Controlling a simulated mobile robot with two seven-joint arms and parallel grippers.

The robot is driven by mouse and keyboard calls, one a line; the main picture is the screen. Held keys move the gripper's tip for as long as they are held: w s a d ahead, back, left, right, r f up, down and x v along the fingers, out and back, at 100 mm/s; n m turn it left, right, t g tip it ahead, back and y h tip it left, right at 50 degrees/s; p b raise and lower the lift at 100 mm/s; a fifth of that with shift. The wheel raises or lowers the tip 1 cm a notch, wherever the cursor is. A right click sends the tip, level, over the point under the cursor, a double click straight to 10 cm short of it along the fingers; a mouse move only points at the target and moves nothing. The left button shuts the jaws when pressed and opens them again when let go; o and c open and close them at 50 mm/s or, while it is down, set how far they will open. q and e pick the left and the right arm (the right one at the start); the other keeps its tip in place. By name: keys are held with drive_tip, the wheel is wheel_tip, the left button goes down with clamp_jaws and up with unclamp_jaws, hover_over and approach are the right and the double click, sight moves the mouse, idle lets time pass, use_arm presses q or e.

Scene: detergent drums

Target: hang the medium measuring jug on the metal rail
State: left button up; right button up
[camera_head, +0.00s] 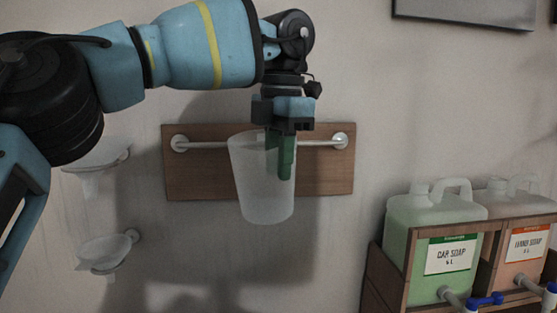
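A translucent white measuring jug (258,190) is upright in front of the metal rail (208,145), covering the rail's middle. My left gripper (286,165) points down at the jug's right side, its green fingers close together and overlapping the jug's upper right edge. It appears shut on the jug's handle, which the fingers hide. The rail runs across a wooden board (325,175) on the wall. I cannot tell whether the jug touches the rail. My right gripper is out of view.
At the right, a wooden rack (380,280) holds a green car soap drum (408,235) and a pink hand soap drum (515,255) with taps. The wall between board and rack is clear.

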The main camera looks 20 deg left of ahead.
use_arm(q)
drive_tip(key=shift+o, duration=0.2)
drive_tip(key=r, duration=0.5)
drive_tip(key=shift+d, duration=0.2)
drive_tip(key=shift+s+r, duration=0.1)
drive_tip(key=shift+r, duration=0.15)
drive_tip(key=shift+r, duration=0.1)
drive_tip(key=shift+r, duration=0.15)
drive_tip(key=shift+s+r, duration=0.1)
drive_tip(key=shift+r, duration=0.75)
